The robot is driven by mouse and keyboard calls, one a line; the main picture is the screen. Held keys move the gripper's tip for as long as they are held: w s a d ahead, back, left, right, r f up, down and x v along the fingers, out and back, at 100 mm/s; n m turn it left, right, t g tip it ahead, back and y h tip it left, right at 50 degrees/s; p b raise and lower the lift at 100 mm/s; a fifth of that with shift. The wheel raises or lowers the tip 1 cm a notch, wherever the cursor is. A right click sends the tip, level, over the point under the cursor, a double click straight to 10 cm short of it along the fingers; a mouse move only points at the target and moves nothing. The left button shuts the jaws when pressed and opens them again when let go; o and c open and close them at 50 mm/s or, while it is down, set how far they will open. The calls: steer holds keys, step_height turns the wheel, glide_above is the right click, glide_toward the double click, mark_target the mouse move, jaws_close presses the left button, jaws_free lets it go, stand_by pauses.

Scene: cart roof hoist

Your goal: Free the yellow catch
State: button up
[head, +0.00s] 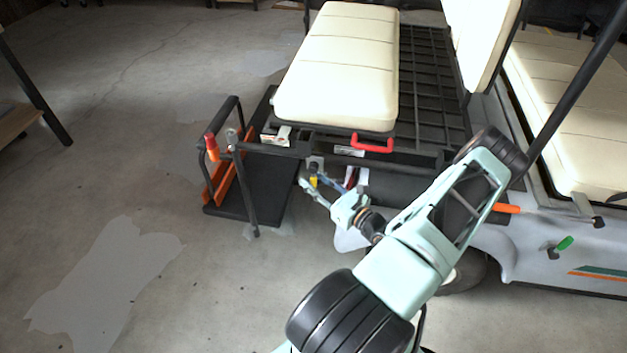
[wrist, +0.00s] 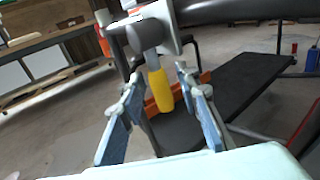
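The yellow catch (wrist: 160,90) shows in the wrist view as a yellow handle on a short grey stem. The stem hangs from a grey round pivot on a pale plate (wrist: 178,28) under a dark bar. The handle points down, tilted slightly. My gripper (wrist: 155,88) is open, with its two blue-padded fingers on either side of the handle. A gap shows between each finger and the handle. In the head view my gripper (head: 308,184) is at the cart's rear, and the catch (head: 313,181) is a small yellow spot by the fingertips, partly hidden.
The cart's cream seat (head: 340,65) with a red handle (head: 372,143) is above my gripper. A black footboard (head: 262,190) with an orange strip lies behind the catch. An upright black rail (head: 243,185) stands left. Open floor lies further left.

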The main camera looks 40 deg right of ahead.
jaws_close()
steer(key=shift+f, duration=0.1)
steer(key=b, duration=0.1)
steer(key=m+t+b, duration=0.1)
steer(key=shift+w+a+f+b, duration=0.2)
steer(key=shift+w+a+b, duration=0.05)
steer(key=shift+b, duration=0.05)
steer(key=shift+w+a+r+m+t+h+b, duration=0.45)
steer(key=shift+m+t+h+b, duration=0.95)
steer(key=shift+m, duration=0.45)
steer(key=shift+w+a+r+m+t+h+b, duration=0.5)
steer(key=shift+m+t+h+b, duration=0.65)
steer(key=shift+m+b, duration=0.55)
steer(key=shift+w+a+r+m+t+h+b, duration=0.3)
steer(key=shift+w+r+m+t+h+b, duration=0.25)
steer(key=shift+m+t+h+b, duration=1.05)
steer(key=shift+r+m+g+y, duration=0.15)
steer(key=shift+m+g+y, duration=0.15)
steer(key=shift+m, duration=0.25)
steer(key=shift+p, duration=0.3)
